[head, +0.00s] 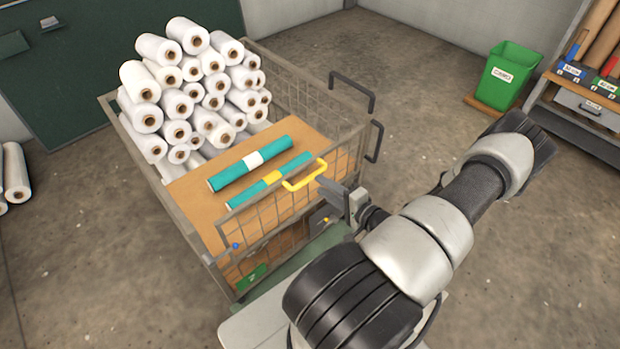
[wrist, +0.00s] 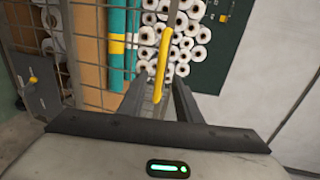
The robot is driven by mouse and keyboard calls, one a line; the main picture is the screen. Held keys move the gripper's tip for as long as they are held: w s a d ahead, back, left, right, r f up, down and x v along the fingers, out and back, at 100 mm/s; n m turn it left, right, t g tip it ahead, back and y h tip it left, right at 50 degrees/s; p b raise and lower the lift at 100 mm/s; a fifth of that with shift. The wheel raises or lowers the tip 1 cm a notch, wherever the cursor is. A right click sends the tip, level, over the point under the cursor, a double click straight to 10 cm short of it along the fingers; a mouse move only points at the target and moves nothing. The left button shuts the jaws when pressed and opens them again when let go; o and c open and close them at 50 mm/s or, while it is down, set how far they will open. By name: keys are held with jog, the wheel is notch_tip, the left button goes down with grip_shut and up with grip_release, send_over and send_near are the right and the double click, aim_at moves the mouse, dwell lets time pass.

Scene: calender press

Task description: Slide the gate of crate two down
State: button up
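A wire-mesh crate (head: 190,238) stands in front of me with a green label (head: 250,278) low on its near side; I cannot read the number surely. The near mesh panel, its gate (head: 270,220), carries a yellow handle (head: 304,176) on its top edge. The gate appears raised a little above the brown board. My gripper (head: 328,187) is beside the right end of the handle. In the wrist view, the yellow handle (wrist: 162,62) shows in the gap between my two spread fingers (wrist: 158,92), with space on both sides. The gripper looks open and holds nothing.
In the crate, two teal rolls (head: 250,163) lie on a brown board (head: 200,205), with many white rolls (head: 190,85) stacked behind. Dark bar handles (head: 352,88) stick out at right. A green bin (head: 508,75) and a rack (head: 590,80) stand far right. Floor between is clear.

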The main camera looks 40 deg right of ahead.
aim_at(310, 176)
jog(key=x, duration=0.7)
jog(key=shift+a, duration=0.1)
grip_shut()
